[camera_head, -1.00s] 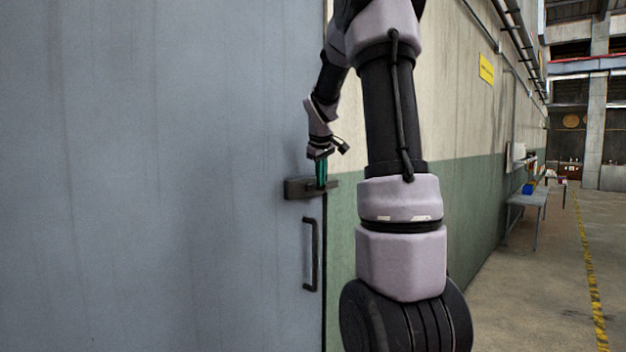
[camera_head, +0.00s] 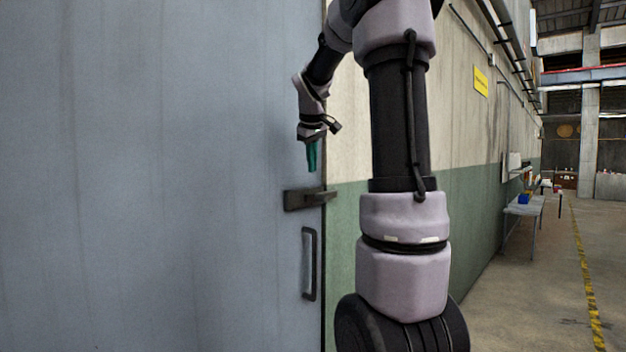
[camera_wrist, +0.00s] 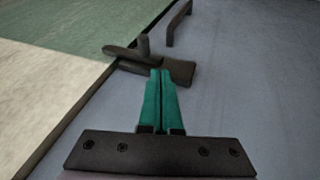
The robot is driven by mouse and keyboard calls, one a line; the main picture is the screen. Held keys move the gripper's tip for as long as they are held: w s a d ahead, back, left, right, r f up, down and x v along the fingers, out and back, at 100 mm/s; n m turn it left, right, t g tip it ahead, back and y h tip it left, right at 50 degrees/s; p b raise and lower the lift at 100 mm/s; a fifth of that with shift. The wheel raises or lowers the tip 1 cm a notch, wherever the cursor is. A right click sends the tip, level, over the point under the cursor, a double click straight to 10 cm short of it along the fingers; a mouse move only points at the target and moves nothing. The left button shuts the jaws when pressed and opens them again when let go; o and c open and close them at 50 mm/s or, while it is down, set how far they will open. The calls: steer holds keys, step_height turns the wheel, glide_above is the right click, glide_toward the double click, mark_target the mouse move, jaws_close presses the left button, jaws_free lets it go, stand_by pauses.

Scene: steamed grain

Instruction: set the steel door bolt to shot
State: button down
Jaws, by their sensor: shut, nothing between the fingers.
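The dark steel door bolt (camera_head: 302,199) is mounted on the grey door (camera_head: 150,180) near its right edge. In the wrist view the bolt (camera_wrist: 170,70) has a bar that reaches past the door's edge over the green and cream wall, with a short knob standing up from it. My gripper (camera_head: 312,169) is above the bolt in the head view, apart from it. Its teal fingers (camera_wrist: 161,72) are closed together with nothing between them. In the wrist view their tips overlap part of the bolt's body.
A dark pull handle (camera_head: 309,264) is on the door below the bolt. A green and cream wall (camera_head: 480,190) runs to the right of the door. A bench (camera_head: 524,210) stands along it far off. The floor at the right is open, with a yellow line (camera_head: 585,260).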

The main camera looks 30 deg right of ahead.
steer(key=v, duration=0.2)
steer(key=shift+s+r, duration=0.1)
steer(key=shift+r, duration=0.25)
steer(key=s+a+f+m+t+y, duration=0.1)
steer(key=s+a+f+m+y, duration=0.1)
steer(key=s+a, duration=0.6)
steer(key=s+a+f+m+t+y, duration=0.1)
steer(key=s+a+f+m+y, duration=0.1)
steer(key=s+a+f+m, duration=0.3)
steer(key=s+a+f, duration=0.1)
steer(key=s+a, duration=0.3)
steer(key=s, duration=0.7)
steer(key=shift+s+a+f+y, duration=0.3)
steer(key=shift+y, duration=0.1)
